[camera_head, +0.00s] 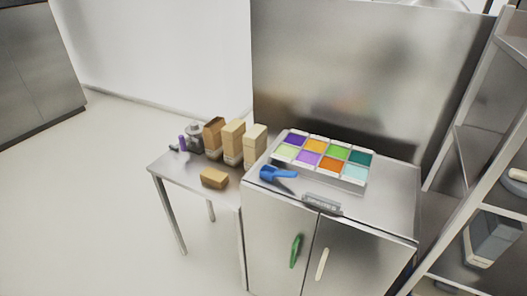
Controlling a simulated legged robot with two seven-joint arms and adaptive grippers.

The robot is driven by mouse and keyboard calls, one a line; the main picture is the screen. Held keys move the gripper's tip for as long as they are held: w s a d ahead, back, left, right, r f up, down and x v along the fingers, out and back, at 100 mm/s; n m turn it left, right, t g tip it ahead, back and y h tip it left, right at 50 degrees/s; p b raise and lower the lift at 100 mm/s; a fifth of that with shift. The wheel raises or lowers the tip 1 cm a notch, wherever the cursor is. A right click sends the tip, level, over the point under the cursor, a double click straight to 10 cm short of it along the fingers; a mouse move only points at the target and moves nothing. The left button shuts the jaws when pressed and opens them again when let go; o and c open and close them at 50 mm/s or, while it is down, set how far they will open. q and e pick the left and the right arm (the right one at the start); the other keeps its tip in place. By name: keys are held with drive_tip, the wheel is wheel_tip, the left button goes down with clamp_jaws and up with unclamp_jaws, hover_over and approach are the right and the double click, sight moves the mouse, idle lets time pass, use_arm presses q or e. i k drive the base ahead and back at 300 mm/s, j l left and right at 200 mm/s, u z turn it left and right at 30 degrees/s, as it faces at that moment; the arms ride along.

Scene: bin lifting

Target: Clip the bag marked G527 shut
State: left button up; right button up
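Three upright tan bags stand in a row at the back of the small metal table: a left bag (213,139), a middle bag (234,143) and a right bag (255,147). The left bag has a darker brown top that looks open. The markings are too small to read, so I cannot tell which bag is G527. A green, clip-like object (295,250) shows against the left cabinet door. A pale, stick-shaped object (321,264) shows against the right door; it may be a handle. Neither of my grippers is in view.
A tray (357,187) with several coloured compartments sits on the metal cabinet (392,208). A blue scoop (279,174) and a grey object (322,204) lie before it. A tan block (214,178) and a grey jar (195,136) are on the table. Shelving (462,190) stands right.

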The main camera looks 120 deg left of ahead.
sight(212, 133)
drive_tip(key=k+u, duration=0.15)
drive_tip(key=u, duration=0.3)
drive_tip(key=k+u, duration=0.15)
drive_tip(key=u, duration=0.25)
drive_tip(key=k+j+u, duration=0.15)
drive_tip(key=u, duration=3)
